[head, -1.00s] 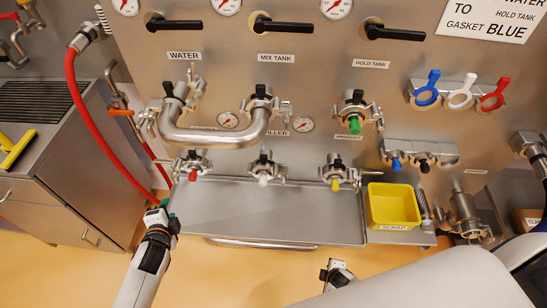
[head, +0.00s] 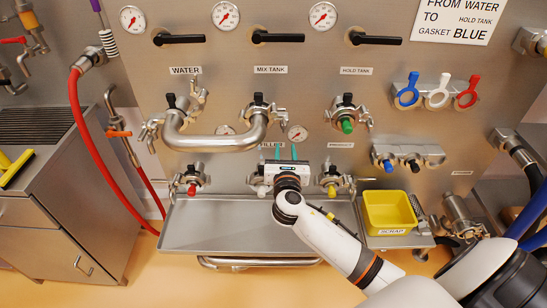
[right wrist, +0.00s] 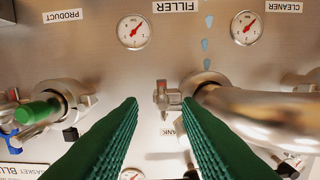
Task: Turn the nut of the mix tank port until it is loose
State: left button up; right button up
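The mix tank port (head: 259,106) is on the steel panel under its MIX TANK label, with a clamp around the end of a U-shaped steel pipe (head: 215,143). In the right wrist view, which is upside down, the clamp's small steel nut (right wrist: 167,97) shows near the pipe end (right wrist: 255,108). My right gripper (head: 286,152) is below and slightly right of the port, fingers pointing up to the panel. Its green fingers are apart and empty; the nut shows beyond the gap between their tips (right wrist: 161,104). I cannot tell the exact distance. My left gripper is out of view.
The hold tank port (head: 347,115) with a green plug is to the right. Capped lower ports, a steel tray (head: 215,238) and a yellow scrap bin (head: 390,212) lie below. Light blue drop marks (right wrist: 205,45) show on the panel.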

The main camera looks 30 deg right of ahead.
aim_at(284, 128)
jog(key=shift+n, duration=0.3)
jog(key=w+b, duration=0.1)
jog(key=w+d+r, duration=0.1)
jog(key=w, duration=0.1)
jog(key=w+d+b, duration=0.1)
jog(key=shift+w+d+r+b, duration=0.25)
jog(key=shift+w+b, duration=0.05)
jog(key=shift+r+x, duration=0.25)
jog(key=shift+x, duration=0.85)
jog(key=shift+w+d, duration=0.4)
jog(key=shift+w, duration=0.2)
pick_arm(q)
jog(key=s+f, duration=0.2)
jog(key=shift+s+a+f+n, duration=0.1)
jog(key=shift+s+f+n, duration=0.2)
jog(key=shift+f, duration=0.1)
